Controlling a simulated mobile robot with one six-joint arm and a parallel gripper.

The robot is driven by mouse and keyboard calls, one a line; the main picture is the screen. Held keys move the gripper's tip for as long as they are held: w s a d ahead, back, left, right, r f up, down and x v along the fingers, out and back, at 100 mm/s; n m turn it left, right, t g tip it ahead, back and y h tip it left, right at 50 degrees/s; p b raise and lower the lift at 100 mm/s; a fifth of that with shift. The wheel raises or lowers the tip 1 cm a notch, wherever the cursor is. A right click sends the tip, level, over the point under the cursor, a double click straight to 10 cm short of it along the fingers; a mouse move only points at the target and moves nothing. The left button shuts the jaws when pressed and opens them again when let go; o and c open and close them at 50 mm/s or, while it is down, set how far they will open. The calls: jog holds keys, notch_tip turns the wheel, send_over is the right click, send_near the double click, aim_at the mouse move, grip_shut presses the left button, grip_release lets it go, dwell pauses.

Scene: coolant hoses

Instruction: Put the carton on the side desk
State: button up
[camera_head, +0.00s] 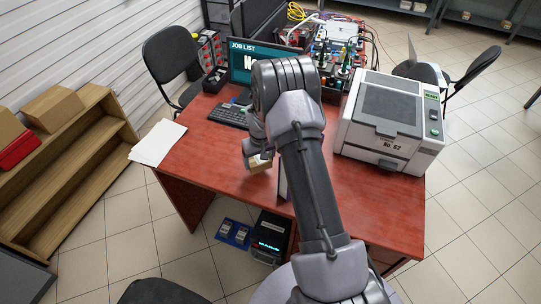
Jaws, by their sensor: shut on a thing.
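My gripper (262,154) points down over the red-brown desk (215,150), left of my own arm links. It is shut on a small tan carton (259,166), which is partly hidden by the gripper and arm. I cannot tell whether the carton touches the desk top or hangs just above it. No label in view tells which desk is the side desk.
A white-grey machine (392,122) stands on the desk's right. A monitor (256,60), keyboard (229,115) and papers (158,142) are on its left. A wooden shelf (75,180) with a tan box (53,107) stands at far left. Chairs surround the desk.

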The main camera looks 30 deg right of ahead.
aim_at(259, 167)
notch_tip(259, 167, down, 4)
jog(key=shift+f+b, duration=0.1)
jog(key=shift+b, duration=0.25)
jog(key=shift+f, duration=0.2)
jog(key=o, duration=1.4)
jog(key=shift+r, duration=0.1)
